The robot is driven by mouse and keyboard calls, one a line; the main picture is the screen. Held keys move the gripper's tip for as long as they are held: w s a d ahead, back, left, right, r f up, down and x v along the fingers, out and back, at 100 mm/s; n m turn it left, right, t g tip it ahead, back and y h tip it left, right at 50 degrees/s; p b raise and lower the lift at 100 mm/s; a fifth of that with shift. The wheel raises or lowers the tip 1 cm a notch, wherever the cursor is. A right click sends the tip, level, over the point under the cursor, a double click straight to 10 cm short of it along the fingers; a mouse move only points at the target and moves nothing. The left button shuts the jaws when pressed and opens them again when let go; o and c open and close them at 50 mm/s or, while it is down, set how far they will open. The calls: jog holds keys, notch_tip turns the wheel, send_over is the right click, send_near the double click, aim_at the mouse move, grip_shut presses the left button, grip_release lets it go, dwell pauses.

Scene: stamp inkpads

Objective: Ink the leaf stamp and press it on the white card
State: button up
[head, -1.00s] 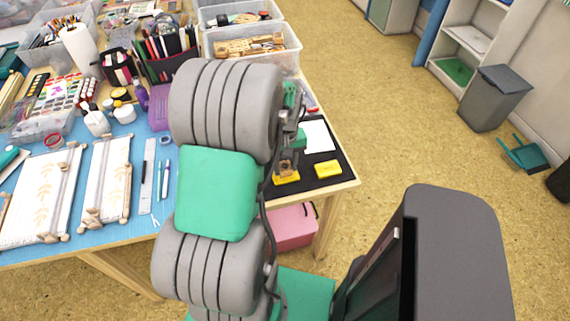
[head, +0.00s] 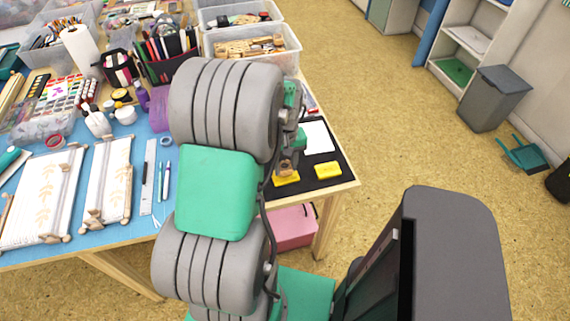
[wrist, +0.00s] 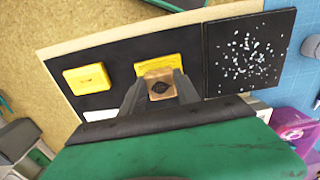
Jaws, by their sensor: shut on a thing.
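My gripper (wrist: 158,92) is shut on a wooden stamp (wrist: 160,84), whose upper face carries a dark leaf-like mark. The stamp also shows in the head view (head: 285,167), below my wrist. It is over or just beside a yellow inkpad (wrist: 155,66), which also shows in the head view (head: 286,180); I cannot tell whether they touch. A second yellow inkpad (wrist: 87,79) lies apart, to the right in the head view (head: 328,170). The white card (head: 317,137) lies behind the pads on the black mat (head: 335,157); only a sliver shows in the wrist view (wrist: 100,115).
A dark speckled panel (wrist: 250,52) lies beside the inkpad in the wrist view. A purple box (wrist: 292,128) is nearby. Clear bins (head: 252,47) stand at the back, and rolled cloth pieces (head: 108,180) lie on the blue mat to the left. The table's edge is close to the pads.

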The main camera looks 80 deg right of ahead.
aim_at(285, 167)
jog(key=shift+r, duration=0.15)
jog(key=shift+r+p, duration=2.05)
jog(key=shift+r, duration=0.7)
